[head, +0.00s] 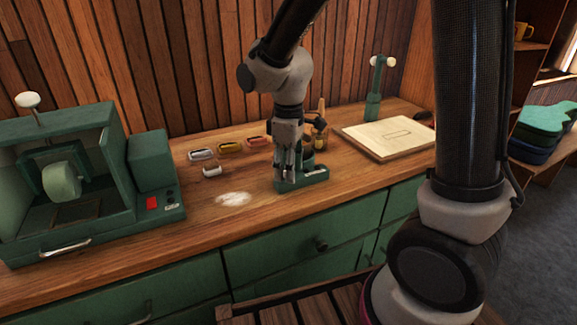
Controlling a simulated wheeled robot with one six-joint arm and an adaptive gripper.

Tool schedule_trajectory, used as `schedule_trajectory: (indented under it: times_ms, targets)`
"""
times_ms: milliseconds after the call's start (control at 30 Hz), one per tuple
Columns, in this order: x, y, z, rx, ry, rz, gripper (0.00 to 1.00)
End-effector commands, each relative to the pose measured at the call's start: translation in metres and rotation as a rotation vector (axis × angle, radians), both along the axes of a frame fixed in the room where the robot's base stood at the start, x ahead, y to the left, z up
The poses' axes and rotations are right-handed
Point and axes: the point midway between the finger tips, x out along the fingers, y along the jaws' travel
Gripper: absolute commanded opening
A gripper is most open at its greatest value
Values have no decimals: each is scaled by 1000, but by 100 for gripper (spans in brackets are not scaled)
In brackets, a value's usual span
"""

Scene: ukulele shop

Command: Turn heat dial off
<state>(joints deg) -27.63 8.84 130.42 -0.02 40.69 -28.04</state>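My gripper (288,168) points down at the middle of the counter, in front of or on a small green device (314,178). I cannot tell if its fingers touch the device, or how wide they are apart. A green box-shaped machine (66,130) with an open front and a rounded pale green part inside stands at the left. Its side panel carries a red switch (152,203) and small dark controls (170,195). I cannot make out for certain which part is the heat dial, nor its setting.
A bottle (320,135) stands behind my gripper. A pale board (390,132) and a green stand (373,100) are at the right.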

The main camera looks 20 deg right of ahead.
Motion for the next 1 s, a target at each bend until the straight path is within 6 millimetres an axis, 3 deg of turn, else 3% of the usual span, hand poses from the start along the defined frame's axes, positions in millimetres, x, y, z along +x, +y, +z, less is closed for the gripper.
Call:
schedule_trajectory:
  times_ms: [167, 267, 700, 1000]
  targets:
    - [0, 0, 3, 1, -1, 0, 45]
    - [1, 1, 15, 2, -4, 0, 45]
    - [1, 0, 104, 1, -3, 0, 45]
    - [0, 0, 120, 0, 0, 0, 45]
